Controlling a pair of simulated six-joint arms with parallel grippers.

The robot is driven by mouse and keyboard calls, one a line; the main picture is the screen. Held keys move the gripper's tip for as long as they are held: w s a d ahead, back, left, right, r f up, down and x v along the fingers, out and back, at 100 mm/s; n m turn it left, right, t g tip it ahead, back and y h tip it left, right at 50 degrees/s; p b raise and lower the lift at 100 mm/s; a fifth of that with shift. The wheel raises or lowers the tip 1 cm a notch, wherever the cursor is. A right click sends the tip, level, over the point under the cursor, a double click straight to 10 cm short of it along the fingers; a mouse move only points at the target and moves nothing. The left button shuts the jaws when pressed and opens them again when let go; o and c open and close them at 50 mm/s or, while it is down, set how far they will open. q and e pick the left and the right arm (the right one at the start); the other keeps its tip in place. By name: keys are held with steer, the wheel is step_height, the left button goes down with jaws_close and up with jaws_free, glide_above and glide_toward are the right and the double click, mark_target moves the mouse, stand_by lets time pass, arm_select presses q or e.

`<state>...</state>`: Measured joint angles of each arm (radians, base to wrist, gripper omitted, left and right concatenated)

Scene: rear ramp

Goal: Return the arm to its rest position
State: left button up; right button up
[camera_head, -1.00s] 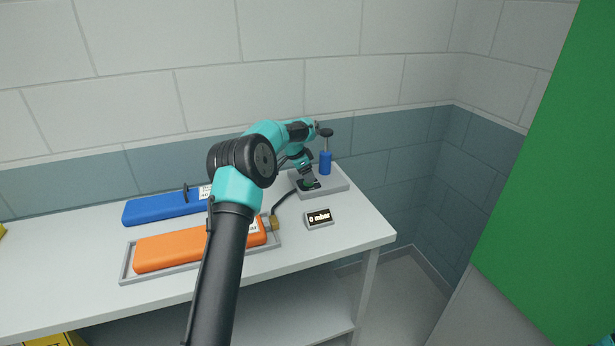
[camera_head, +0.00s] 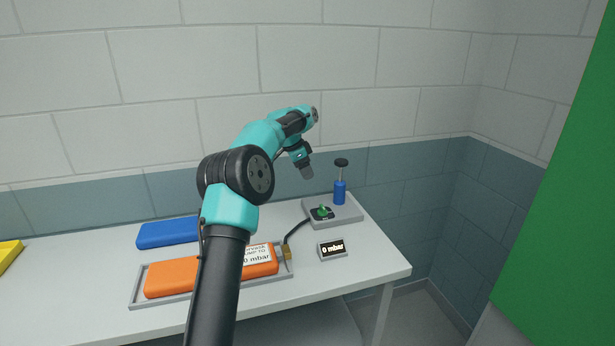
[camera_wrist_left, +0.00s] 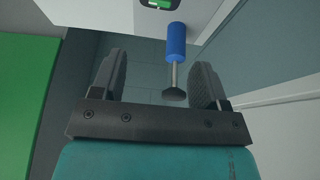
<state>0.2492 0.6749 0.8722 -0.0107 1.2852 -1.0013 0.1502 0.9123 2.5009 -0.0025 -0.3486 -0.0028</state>
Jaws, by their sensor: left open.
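My left arm comes up from the bottom of the head view and bends over the table. My left gripper (camera_head: 306,171) hangs above the back of the table, left of and higher than the blue hand pump (camera_head: 340,192). In the left wrist view the two fingers of the gripper (camera_wrist_left: 160,85) stand wide apart with nothing held between them. The blue pump (camera_wrist_left: 176,42) and its black knob show beyond the fingers, apart from them. My right gripper is in neither view.
The pump and a green knob (camera_head: 322,211) stand on a grey base (camera_head: 347,213). A display (camera_head: 332,250) reads 0 mbar. An orange pack (camera_head: 175,277) lies in a grey tray (camera_head: 138,290), a blue pack (camera_head: 165,234) behind it. A green panel (camera_head: 570,190) stands at right.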

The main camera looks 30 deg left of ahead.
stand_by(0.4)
